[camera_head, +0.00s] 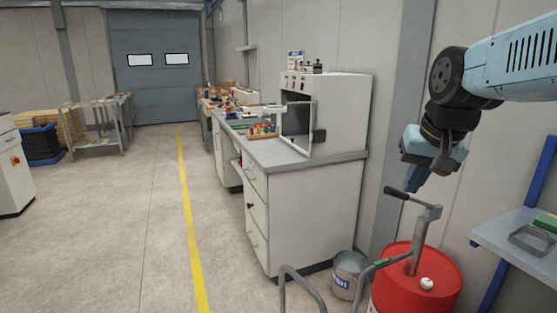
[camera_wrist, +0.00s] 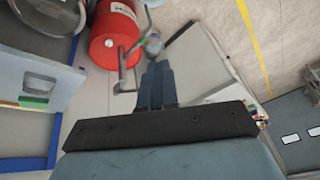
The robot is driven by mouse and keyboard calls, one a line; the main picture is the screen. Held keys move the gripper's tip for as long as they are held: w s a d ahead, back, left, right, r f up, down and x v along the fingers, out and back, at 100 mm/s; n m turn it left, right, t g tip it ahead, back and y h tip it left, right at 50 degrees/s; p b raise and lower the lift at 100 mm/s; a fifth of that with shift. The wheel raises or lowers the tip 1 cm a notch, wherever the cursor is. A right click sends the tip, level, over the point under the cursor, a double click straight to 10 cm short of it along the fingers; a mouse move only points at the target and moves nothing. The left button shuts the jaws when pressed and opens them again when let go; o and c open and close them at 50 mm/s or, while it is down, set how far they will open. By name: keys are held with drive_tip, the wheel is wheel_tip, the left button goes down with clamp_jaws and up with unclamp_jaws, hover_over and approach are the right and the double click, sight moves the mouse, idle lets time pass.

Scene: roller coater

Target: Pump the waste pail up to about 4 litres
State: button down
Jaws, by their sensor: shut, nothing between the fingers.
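A red drum (camera_head: 420,280) stands at the lower right, with a grey hand pump (camera_head: 417,250) on top. The pump's crank arm ends in a black grip (camera_head: 396,193), at the upper left. A spout with a green mark (camera_head: 379,262) reaches left over the waste pail (camera_head: 349,270), a grey metal bucket on the floor. The pail's liquid level cannot be read. My gripper (camera_head: 412,185) is shut and empty, just above the crank and apart from the black grip. In the wrist view my closed fingers (camera_wrist: 158,66) point towards the pump and drum (camera_wrist: 112,28).
A bent metal rail (camera_head: 300,283) stands in the foreground. A white cabinet bench (camera_head: 305,205) with a box-shaped machine (camera_head: 340,108) is behind the pail. A grey shelf (camera_head: 515,242) with a tray is at the right.

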drive_tip(key=s+a+f+n+t, duration=0.1)
drive_tip(key=s+a+f+n, duration=0.1)
drive_tip(key=s, duration=0.4)
drive_tip(key=shift+s+f+n, duration=0.3)
drive_tip(key=shift+f+n, duration=0.1)
drive_tip(key=shift+f, duration=0.35)
drive_tip(key=shift+w+r, duration=0.1)
